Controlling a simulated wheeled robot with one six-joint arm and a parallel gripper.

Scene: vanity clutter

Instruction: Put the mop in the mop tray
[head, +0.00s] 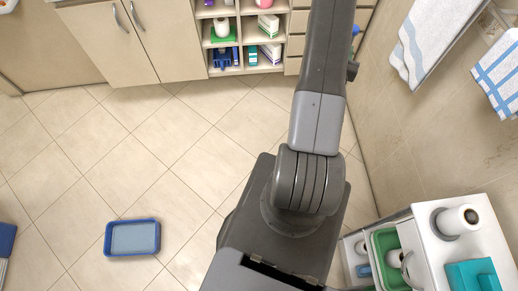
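A shallow blue tray with a lighter grey-blue inside (133,238), which looks like the mop tray, lies on the tiled floor at the lower left in the head view. It looks empty. I cannot make out a mop in this view. My arm rises from the lower middle and runs out of the top edge, so my gripper is out of view. A small blue thing (356,30) shows just right of my arm near the top; I cannot tell what it is.
Cabinets (105,45) and open shelves (240,57) with small items line the top. A white cart (480,235) with a paper roll stands lower right, by the tiled wall with hanging towels (425,40). A blue object (6,238) is cut off at left. Floor around the tray is clear.

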